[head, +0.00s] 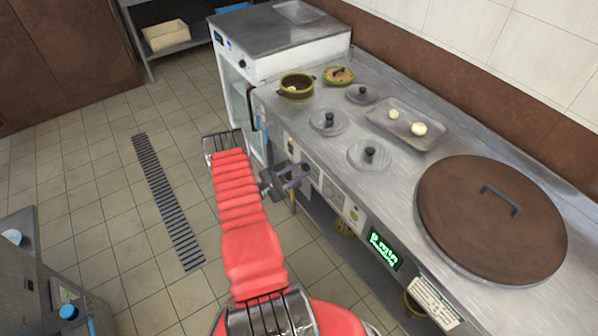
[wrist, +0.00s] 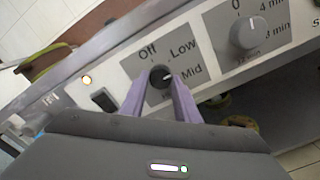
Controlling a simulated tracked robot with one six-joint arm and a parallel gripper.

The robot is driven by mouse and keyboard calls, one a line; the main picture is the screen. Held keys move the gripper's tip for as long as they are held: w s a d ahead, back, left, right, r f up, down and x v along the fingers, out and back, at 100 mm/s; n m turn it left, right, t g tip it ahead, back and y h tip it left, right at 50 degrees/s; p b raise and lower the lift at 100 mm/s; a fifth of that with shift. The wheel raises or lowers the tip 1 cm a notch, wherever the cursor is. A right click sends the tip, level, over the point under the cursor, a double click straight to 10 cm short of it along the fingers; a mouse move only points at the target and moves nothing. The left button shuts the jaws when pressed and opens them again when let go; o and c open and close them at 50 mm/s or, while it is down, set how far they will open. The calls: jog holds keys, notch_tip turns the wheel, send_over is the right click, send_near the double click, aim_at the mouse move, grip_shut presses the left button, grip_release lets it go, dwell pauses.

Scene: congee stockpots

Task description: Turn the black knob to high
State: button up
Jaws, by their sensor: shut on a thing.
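The black knob (wrist: 161,76) sits on the pale front panel in the wrist view, with the labels Off, Low and Mid printed around it. Its white mark points right, roughly toward Mid. A High label is not visible; the lower part of the dial is covered by my gripper. My gripper (wrist: 160,82) has its two purple fingers on either side of the knob and is shut on it. In the head view my gripper (head: 292,174) is at the counter's front panel, and the knob is hidden there.
A grey timer knob (wrist: 247,33) is to the right of the black knob. The counter holds lidded wells and a large brown lid (head: 465,225). The tiled floor is clear around the drain grate (head: 165,200).

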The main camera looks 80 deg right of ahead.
jog(key=m, duration=0.4)
jog(key=shift+a+m, duration=0.15)
jog(key=shift+m, duration=0.25)
jog(key=m, duration=0.3)
jog(key=shift+m, duration=0.3)
jog(key=m, duration=0.4)
jog(key=shift+s+f, duration=0.1)
jog(key=shift+m, duration=2.1)
jog(key=shift+s, duration=0.1)
jog(key=o, duration=1)
jog(key=shift+o, duration=0.2)
jog(key=shift+w, duration=0.2)
